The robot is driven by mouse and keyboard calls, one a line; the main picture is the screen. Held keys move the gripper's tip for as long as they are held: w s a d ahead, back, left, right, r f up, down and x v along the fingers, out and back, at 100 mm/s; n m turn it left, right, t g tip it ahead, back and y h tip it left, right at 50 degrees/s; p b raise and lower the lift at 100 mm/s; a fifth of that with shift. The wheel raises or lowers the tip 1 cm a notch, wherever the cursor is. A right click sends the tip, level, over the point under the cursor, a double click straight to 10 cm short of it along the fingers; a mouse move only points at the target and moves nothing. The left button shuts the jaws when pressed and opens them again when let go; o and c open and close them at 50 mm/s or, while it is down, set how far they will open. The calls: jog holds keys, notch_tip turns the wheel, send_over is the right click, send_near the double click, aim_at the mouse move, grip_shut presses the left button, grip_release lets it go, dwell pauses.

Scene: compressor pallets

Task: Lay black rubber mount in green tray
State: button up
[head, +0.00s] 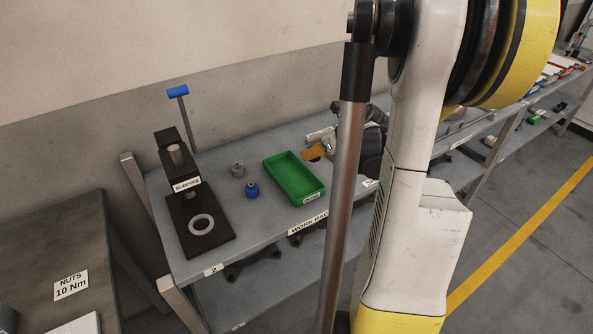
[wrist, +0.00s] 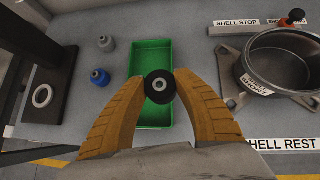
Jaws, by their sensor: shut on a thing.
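In the wrist view the mount appears over the green tray (wrist: 153,56), whose visible floor is empty. In the head view the green tray (head: 294,198) lies on the grey bench, and my gripper (head: 314,153) is beyond its far right end. The mount is not clearly visible in the head view, so its height above the tray is hard to tell.
A grey bushing (head: 238,170) and a blue one (head: 252,189) stand left of the tray. A black sleeve press (head: 188,200) with a blue handle is farther left. The wrist view shows a metal shell (wrist: 281,65) on the right.

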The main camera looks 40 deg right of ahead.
jog(key=shift+w+d+f, duration=0.2)
jog(key=shift+d, duration=0.05)
jog(key=b, duration=0.5)
send_over(280, 166)
jog(key=s, duration=0.3)
jog(key=f, duration=0.7)
jog(key=shift+w+a, duration=0.15)
jog(key=shift+w, duration=0.05)
jog(key=shift+f+b, duration=0.9)
jog(key=shift+f, duration=0.85)
jog(key=shift+f, duration=0.1)
jog(key=shift+f, duration=0.15)
jog(key=o, duration=0.9)
jog(key=shift+o, duration=0.2)
